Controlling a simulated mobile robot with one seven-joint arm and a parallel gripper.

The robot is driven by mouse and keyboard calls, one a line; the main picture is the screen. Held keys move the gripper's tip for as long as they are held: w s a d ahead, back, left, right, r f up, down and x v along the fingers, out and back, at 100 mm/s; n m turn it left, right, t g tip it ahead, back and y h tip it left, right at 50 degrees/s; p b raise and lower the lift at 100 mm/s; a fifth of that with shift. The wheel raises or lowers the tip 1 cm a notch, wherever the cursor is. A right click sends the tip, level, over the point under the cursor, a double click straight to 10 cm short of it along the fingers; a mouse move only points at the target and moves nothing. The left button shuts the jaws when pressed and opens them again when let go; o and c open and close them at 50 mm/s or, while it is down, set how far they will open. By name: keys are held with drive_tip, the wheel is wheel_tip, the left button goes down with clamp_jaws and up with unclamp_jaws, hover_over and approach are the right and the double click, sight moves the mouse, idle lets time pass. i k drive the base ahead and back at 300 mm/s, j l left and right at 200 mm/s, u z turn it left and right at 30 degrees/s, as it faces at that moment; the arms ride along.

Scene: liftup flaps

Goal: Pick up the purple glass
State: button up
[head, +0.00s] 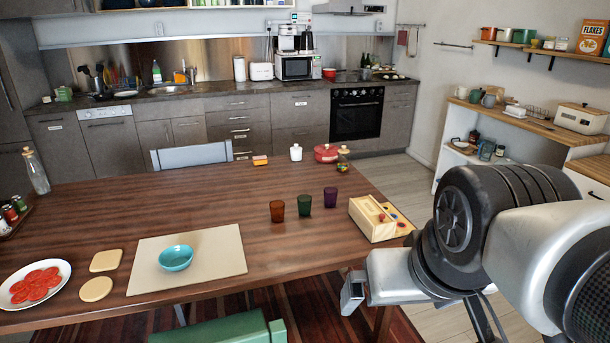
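The purple glass (330,197) stands upright on the wooden table, the rightmost of three glasses in a row. A green glass (304,205) stands just left of it and a brown-orange glass (277,211) is further left. My gripper (352,293) hangs at the table's front right edge, in front of the purple glass and well apart from it. Its fingers are small and partly turned away, so I cannot tell how far apart they are. No object shows in it.
A wooden box (372,222) with coloured pieces stands right of the purple glass. A beige board (215,267) holds a turquoise bowl (176,258). A red pot (326,153) and small jars stand at the far edge. A green chair (225,332) is in front. The table behind the glasses is clear.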

sight(330, 198)
drive_tip(key=i+l+u, duration=0.15)
drive_tip(key=l, duration=0.35)
drive_tip(key=i+l+u, duration=0.1)
drive_tip(key=l, duration=0.2)
drive_tip(key=i+l+u, duration=0.15)
drive_tip(key=l, duration=0.2)
drive_tip(key=i+l+u, duration=0.1)
drive_tip(key=l, duration=0.25)
drive_tip(key=i+l+u, duration=0.2)
drive_tip(key=i, duration=0.15)
drive_tip(key=i+l+u, duration=0.2)
drive_tip(key=i+l, duration=0.1)
drive_tip(key=i, duration=0.05)
